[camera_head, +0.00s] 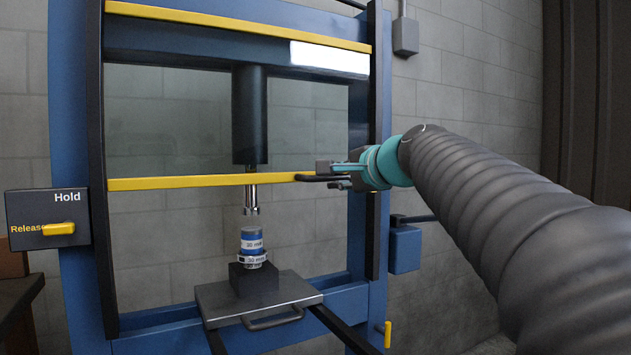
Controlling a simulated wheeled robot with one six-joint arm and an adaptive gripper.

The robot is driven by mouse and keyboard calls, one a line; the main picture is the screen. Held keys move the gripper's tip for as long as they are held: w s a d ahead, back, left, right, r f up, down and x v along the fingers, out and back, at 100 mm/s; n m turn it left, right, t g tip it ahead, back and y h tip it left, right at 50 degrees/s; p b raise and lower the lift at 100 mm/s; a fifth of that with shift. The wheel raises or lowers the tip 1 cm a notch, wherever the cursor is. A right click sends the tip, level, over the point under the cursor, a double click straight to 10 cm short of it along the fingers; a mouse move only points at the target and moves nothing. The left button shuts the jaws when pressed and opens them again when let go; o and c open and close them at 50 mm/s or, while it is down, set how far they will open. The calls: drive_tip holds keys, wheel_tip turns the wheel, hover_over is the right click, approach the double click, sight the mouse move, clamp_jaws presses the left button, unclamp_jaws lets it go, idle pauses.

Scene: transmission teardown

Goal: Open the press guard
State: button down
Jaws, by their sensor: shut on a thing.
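The press guard is a clear panel with a yellow top bar (240,24) and a yellow bottom bar (200,182), between black side rails. Its bottom bar is about halfway up the frame, above the workpiece, and the space below it is uncovered. A dark handle (308,178) sits at the right end of that bar. My gripper (330,174) reaches in from the right and is shut on this handle. The fingers partly hide the handle and the bar's right end.
A Hold/Release box (45,218) with a yellow lever is on the left post. The black ram (250,115) hangs above a blue-and-silver stack (252,246) on a dark block and plate (215,300). A blue box (404,249) and yellow lever (387,333) are at right.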

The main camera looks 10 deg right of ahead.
drive_tip(key=c, duration=1.2)
unclamp_jaws()
drive_tip(key=v, duration=1.2)
